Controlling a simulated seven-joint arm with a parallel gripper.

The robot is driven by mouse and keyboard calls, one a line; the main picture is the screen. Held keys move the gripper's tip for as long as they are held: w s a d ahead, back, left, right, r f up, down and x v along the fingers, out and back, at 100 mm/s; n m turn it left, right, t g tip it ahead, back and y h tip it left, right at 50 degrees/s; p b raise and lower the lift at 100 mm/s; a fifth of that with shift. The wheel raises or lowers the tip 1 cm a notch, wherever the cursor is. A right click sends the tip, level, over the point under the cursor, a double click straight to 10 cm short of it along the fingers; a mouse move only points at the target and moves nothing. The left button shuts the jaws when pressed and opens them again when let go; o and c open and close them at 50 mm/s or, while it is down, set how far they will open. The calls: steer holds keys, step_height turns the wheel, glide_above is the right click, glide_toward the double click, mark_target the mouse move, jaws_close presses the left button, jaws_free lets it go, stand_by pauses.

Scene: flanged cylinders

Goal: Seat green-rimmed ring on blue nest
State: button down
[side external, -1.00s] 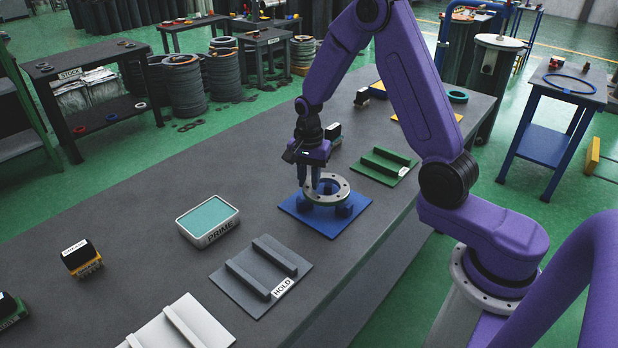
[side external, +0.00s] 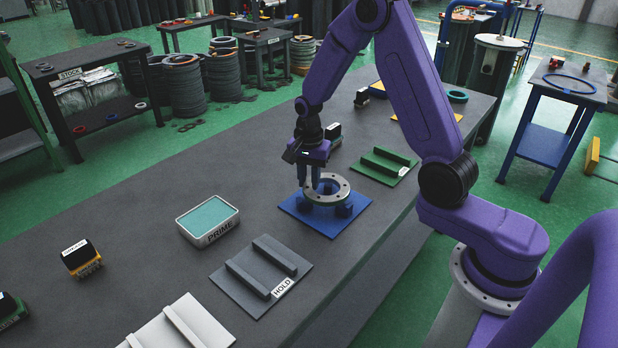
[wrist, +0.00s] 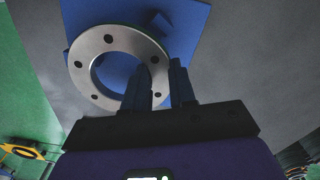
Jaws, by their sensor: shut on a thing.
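A grey metal ring (side external: 341,190) with bolt holes sits level over the blue nest (side external: 322,226), a blue plate with raised blocks. In the wrist view, one finger of my gripper (wrist: 160,72) is inside the bore of the ring (wrist: 88,80) and the other is outside. The blue nest (wrist: 188,22) shows beneath. I cannot tell whether the ring fully touches the blocks.
A green nest (side external: 383,167) lies behind the blue one, and a grey HOLD nest (side external: 232,283) lies in front. A PRIME tray (side external: 207,218) with a teal pad stands to the left. A dark block (side external: 333,131) stands behind my gripper. Bare bench lies between the fixtures.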

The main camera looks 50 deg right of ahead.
steer(key=shift+f, duration=0.65)
stand_by(0.6)
steer(key=c, duration=0.8)
jaws_free()
steer(key=shift+c, duration=0.2)
steer(key=shift+r, duration=3.5)
